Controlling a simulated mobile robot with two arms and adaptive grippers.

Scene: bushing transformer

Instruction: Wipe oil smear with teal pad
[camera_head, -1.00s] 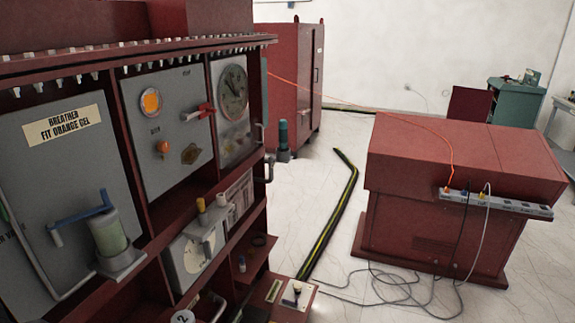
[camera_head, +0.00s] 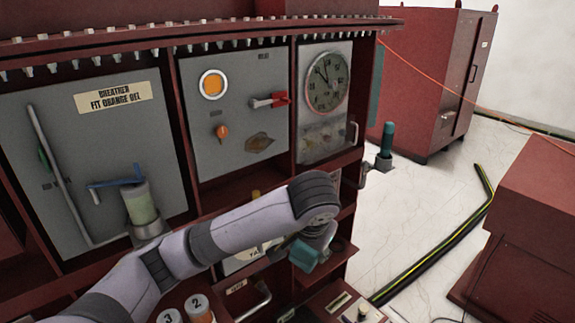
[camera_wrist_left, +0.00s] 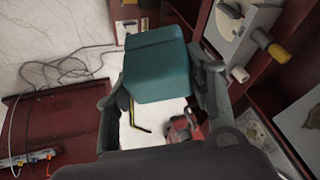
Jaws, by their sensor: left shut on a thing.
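My left gripper (camera_head: 318,246) is in front of the lower shelf of the red cabinet, shut on a teal pad (camera_head: 304,255). In the left wrist view the teal pad (camera_wrist_left: 157,66) sits between the two dark fingers. Faint dark smudges (camera_head: 325,136) show below the round dial on the right panel. The pad is below these panels, apart from them. My right gripper is not in view.
A red-handled lever (camera_head: 270,101) and an orange knob (camera_head: 221,132) stick out of the middle panel. The breather jar (camera_head: 140,203) with its blue handle stands at left. Numbered containers (camera_head: 199,307) are at the bottom. Open floor lies right of the cabinet.

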